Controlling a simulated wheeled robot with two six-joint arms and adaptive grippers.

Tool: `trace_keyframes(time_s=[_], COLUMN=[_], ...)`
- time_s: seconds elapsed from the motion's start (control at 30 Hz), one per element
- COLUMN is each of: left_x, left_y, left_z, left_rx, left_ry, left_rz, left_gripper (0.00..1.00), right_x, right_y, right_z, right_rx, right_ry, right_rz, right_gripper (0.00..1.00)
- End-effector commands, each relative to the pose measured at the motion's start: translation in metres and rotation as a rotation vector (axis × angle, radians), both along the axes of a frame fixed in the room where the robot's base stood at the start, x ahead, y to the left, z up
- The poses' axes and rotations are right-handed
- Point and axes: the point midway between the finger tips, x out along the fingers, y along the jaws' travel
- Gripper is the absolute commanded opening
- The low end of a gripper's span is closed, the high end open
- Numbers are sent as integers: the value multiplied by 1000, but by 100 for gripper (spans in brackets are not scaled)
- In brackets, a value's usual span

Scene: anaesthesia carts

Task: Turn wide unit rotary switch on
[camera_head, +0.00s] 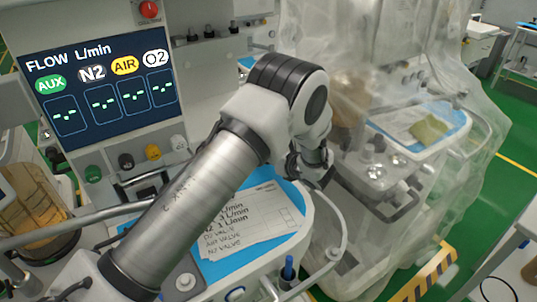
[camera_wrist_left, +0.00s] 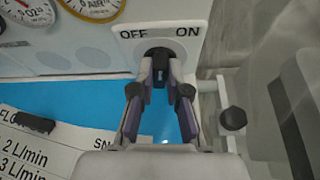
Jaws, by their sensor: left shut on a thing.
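The rotary switch (camera_wrist_left: 159,70) is a dark knob on a pale panel, between and just below the printed words OFF and ON. In the left wrist view its handle stands roughly upright, pointing at neither word clearly. My left gripper (camera_wrist_left: 160,82) has its two fingers closed on either side of the knob. In the head view my left gripper (camera_head: 308,168) is beyond the paper sheet, and my own wrist hides the switch there. My right gripper is in neither view.
A blue tray surface (camera_head: 222,268) with a printed paper sheet (camera_head: 245,222) lies below my left arm. A flow display (camera_head: 100,90) stands at the left. Round gauges (camera_wrist_left: 95,8) are left of the switch. A plastic-covered cart (camera_head: 400,190) stands close on the right.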

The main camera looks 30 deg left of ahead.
Motion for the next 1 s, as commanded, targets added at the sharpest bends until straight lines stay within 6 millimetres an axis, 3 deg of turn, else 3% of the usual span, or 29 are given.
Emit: trace_keyframes(time_s=[0.5, 1.0], left_x=[5, 7], left_y=[-2, -2], left_z=[0, 0], left_rx=[159, 201], left_ry=[375, 474], left_rz=[-1, -1], left_gripper=[0, 0], right_x=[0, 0], right_y=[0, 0], right_z=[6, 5], right_rx=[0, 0], right_ry=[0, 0], right_rz=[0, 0], right_gripper=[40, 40])
